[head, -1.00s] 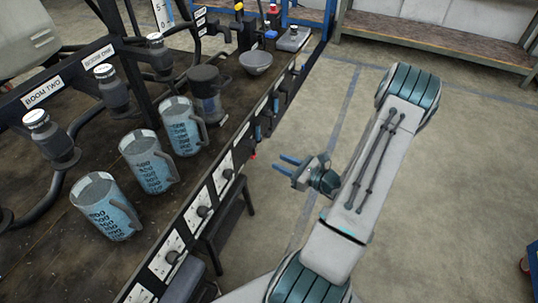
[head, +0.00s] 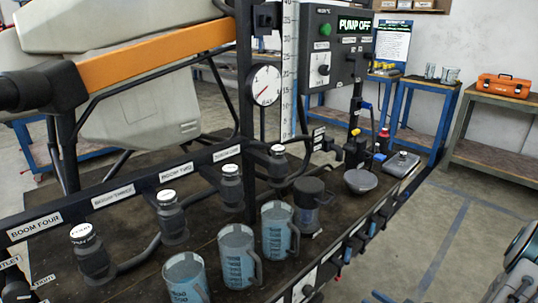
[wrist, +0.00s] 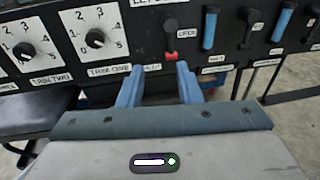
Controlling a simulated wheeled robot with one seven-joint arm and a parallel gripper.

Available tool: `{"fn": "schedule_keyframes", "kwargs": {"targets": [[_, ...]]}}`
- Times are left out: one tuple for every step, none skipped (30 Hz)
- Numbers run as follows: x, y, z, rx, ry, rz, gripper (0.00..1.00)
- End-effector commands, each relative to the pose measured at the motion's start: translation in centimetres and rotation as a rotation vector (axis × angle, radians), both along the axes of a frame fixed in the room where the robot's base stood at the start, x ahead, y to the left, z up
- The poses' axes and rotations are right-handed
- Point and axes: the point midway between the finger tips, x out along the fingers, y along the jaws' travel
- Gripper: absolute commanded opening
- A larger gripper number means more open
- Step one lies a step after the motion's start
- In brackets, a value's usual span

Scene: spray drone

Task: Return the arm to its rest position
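My gripper (wrist: 158,84) shows in the wrist view with its two blue fingers apart and nothing between them. Beyond the fingertips is the bench's front panel, with a dark lever (wrist: 170,38) with a red part below it, near an "OPEN" label. The lever looks apart from the fingers. In the head view only bits of my gripper (head: 381,297) show at the bottom edge, in front of the panel. Part of my arm (head: 518,262) shows at the lower right edge, over the floor. The rest of the arm is out of view.
The bench carries measuring jugs (head: 238,257), nozzle bodies, a grey bowl (head: 360,181) and a gauge (head: 264,85). A display (head: 357,26) reads "PUMP OFF". A side table (head: 500,105) holds an orange toolbox (head: 503,85). Floor right of the bench (head: 440,225) is clear.

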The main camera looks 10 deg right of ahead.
Motion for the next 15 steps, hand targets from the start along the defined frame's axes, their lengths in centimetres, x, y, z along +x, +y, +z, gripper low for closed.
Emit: {"fn": "schedule_keyframes", "kwargs": {"targets": [[0.3,1.2,2.2,-0.034,-0.007,0.062,0.32],[0.4,2.0,3.2,-0.058,-0.008,0.106,0.32],[0.5,3.2,4.7,-0.095,-0.011,0.172,0.32],[0.5,4.3,5.9,-0.125,-0.015,0.226,0.32],[0.5,5.4,7.2,-0.158,-0.017,0.283,0.32],[0.3,6.8,8.7,-0.204,-0.021,0.359,0.32],[0.1,7.8,9.8,-0.239,-0.024,0.416,0.32],[-0.1,8.8,10.9,-0.274,-0.028,0.472,0.32],[-0.5,10.0,12.2,-0.324,-0.033,0.545,0.32],[-0.8,10.9,13.2,-0.360,-0.038,0.599,0.32],[-1.2,11.7,14.2,-0.397,-0.041,0.653,0.32],[-1.7,12.8,15.5,-0.447,-0.048,0.723,0.32],[-2.1,13.5,16.4,-0.486,-0.052,0.776,0.32],[-2.6,14.2,17.3,-0.526,-0.058,0.827,0.32],[-3.1,15.1,18.5,-0.580,-0.068,0.893,0.32]]}}
